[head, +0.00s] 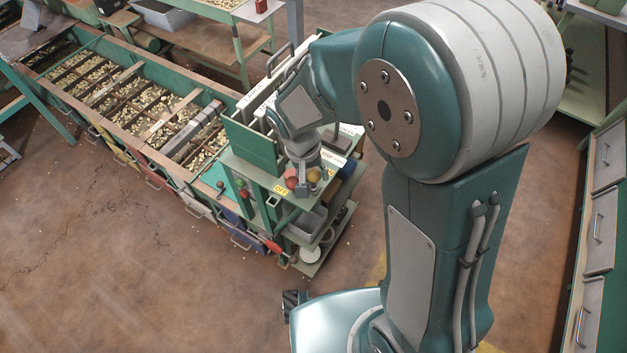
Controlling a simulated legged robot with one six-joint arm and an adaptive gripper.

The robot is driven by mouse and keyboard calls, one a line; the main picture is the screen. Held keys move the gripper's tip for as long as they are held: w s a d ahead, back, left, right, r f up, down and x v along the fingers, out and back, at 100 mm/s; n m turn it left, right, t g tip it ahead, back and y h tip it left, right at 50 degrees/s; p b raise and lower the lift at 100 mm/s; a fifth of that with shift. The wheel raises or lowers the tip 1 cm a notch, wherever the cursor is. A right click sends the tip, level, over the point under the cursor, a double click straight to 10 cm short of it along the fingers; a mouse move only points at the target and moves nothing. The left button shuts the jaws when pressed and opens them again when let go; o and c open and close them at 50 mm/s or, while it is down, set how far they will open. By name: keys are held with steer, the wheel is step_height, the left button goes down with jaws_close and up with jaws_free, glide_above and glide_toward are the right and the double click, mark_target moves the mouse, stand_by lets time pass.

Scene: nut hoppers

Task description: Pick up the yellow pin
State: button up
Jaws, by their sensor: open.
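A round yellow head (314,175), which looks like the yellow pin, shows at the front of the green cart's top (262,181). Its lower part is hidden by my gripper. My gripper (303,186) points down over this front part, just left of the yellow head, with its fingers small and partly merged with what is behind them. It is open, and I see nothing held in it. I cannot tell whether a finger touches the yellow pin. A reddish round head (291,172) shows close on the gripper's left side.
A green box of upright files (250,146) stands behind my gripper. A long hopper of nuts (122,97) runs along the left. Grey drawers (600,215) stand at right. The brown floor at lower left is clear.

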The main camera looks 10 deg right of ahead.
steer(key=shift+c, duration=0.3)
jaws_close()
steer(key=shift+r, duration=0.1)
